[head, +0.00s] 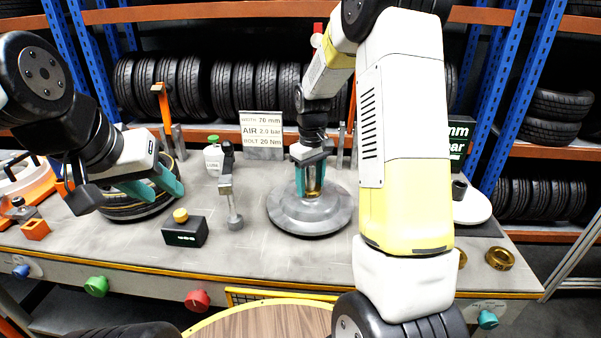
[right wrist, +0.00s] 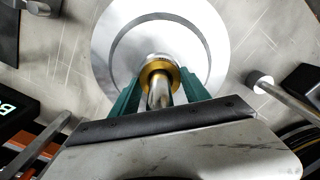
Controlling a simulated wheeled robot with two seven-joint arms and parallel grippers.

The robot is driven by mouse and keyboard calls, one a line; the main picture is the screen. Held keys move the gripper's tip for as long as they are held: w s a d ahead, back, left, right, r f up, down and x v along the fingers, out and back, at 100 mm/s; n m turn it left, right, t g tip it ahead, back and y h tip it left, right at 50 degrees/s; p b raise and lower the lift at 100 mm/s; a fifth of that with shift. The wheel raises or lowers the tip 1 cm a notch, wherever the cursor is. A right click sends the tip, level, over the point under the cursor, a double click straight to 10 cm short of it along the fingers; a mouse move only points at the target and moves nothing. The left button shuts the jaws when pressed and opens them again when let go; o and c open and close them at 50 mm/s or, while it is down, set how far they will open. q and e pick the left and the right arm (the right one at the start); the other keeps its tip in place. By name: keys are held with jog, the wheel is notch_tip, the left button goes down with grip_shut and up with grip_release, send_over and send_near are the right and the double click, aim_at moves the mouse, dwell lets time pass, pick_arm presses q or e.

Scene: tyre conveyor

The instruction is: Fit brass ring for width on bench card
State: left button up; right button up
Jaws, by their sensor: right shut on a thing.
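The bench card (head: 262,128) stands at the back of the bench and reads width 76 mm, air 2.0 bar, bolt 20 Nm. My right gripper (head: 311,190) points down over the round grey plate (head: 290,218) and is shut on a brass ring (right wrist: 149,68). In the right wrist view, the ring is around the silver post (right wrist: 159,92) at the plate's middle, between the teal fingers. Whether it rests on the plate is unclear. Two other brass rings (head: 500,258) (head: 462,259) lie at the bench's right end. My left gripper (head: 158,188) is open and empty above a tyre (head: 130,208).
A black box with a yellow button (head: 184,231), a green-capped bottle (head: 213,158) and a metal stand (head: 230,190) stand left of the plate. Coloured knobs line the front edge. Tyre racks (head: 190,85) fill the back. My right arm hides part of the bench.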

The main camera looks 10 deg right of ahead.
jog(key=o, duration=1.7)
jog(key=shift+r, duration=3.85)
jog(key=s+r+m+t+y, duration=0.1)
jog(key=s+r+m+t, duration=0.15)
jog(key=s+r, duration=0.7)
jog(key=s+m+t, duration=0.1)
jog(key=s, duration=0.4)
jog(key=s+a+r+t, duration=0.1)
jog(key=s, duration=0.4)
jog(key=s+a+r+m+t+y, duration=0.1)
jog(key=s, duration=0.3)
jog(key=shift+s+a+m+t, duration=0.1)
jog(key=shift+s+m+t, duration=0.25)
jog(key=shift+s, duration=0.05)
